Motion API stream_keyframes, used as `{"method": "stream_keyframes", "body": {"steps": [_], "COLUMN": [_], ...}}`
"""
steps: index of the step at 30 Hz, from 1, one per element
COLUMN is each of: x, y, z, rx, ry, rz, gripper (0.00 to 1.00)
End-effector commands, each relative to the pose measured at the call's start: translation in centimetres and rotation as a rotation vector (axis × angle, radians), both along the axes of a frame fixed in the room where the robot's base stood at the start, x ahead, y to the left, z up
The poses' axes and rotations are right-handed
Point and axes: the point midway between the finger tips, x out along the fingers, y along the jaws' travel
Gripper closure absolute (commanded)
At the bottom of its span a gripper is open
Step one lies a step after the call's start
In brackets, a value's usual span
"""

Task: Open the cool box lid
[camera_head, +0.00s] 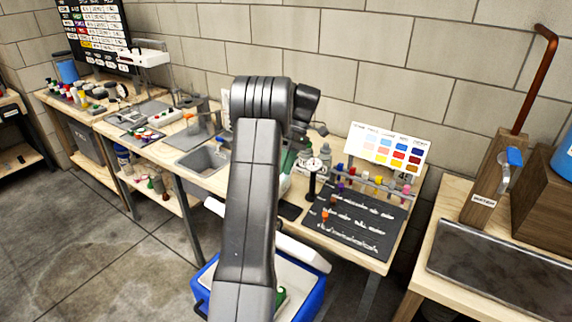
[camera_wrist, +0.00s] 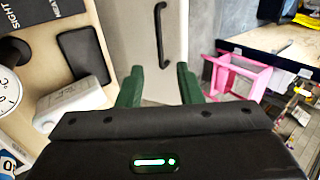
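The blue cool box (camera_head: 314,300) stands on the floor in front of the bench, largely hidden behind my arm. Its white lid (camera_head: 300,250) looks raised along the bench side, with a pale inside and something green showing below it. The exact lid angle is unclear. In the wrist view a white panel (camera_wrist: 137,30), likely this lid, carries a black bar handle (camera_wrist: 161,38). My gripper (camera_wrist: 160,84) has its two green fingers apart with nothing between them. The handle lies beyond the fingertips, apart from them. In the head view my arm mostly hides the gripper.
The wooden bench (camera_head: 372,262) behind the box holds a dark mat (camera_head: 360,222), bottles and a colour chart (camera_head: 385,152). In the wrist view a black pad (camera_wrist: 83,55) and a white container (camera_wrist: 70,103) lie left; a pink frame (camera_wrist: 240,76) stands right.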

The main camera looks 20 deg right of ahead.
Motion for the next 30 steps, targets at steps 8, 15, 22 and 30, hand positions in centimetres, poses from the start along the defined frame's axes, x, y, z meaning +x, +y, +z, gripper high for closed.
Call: {"method": "stream_keyframes", "body": {"steps": [8,15,22,30], "x": [0.3,0.2,-0.5,-3.3], "y": [-0.4,-0.2,2.8,7.1], "z": [0.7,0.6,0.1,-0.7], "rx": [0.0,-0.002,-0.072,-0.21], "ry": [0.0,-0.007,-0.154,-0.418], "rz": [0.0,0.009,0.228,0.81], "gripper": [0.67,0.87,1.0,1.0]}}
